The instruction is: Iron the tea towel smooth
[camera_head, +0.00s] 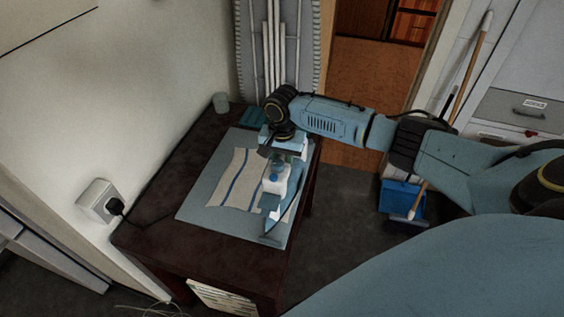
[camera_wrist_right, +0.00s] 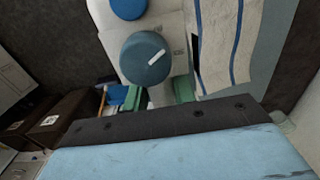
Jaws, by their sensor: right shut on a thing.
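A white and blue iron (camera_head: 275,181) is at the right side of a pale blue-grey mat (camera_head: 200,200) on a dark table. Its dial and white body show close up in the right wrist view (camera_wrist_right: 145,58). The tea towel (camera_head: 239,178), off-white with blue stripes, lies on the mat, left of the iron; it also shows in the wrist view (camera_wrist_right: 222,45). My right gripper (camera_head: 281,150) is shut on the iron from the far side. The iron hides part of the towel's right edge; I cannot tell if its sole touches the towel. My left gripper is out of view.
A pale cup (camera_head: 220,102) and a dark green item (camera_head: 246,114) stand at the table's (camera_head: 165,240) far end. A wall socket (camera_head: 98,200) with a plugged-in cord is at the left. A blue dustpan (camera_head: 402,200) and brooms stand right of the table.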

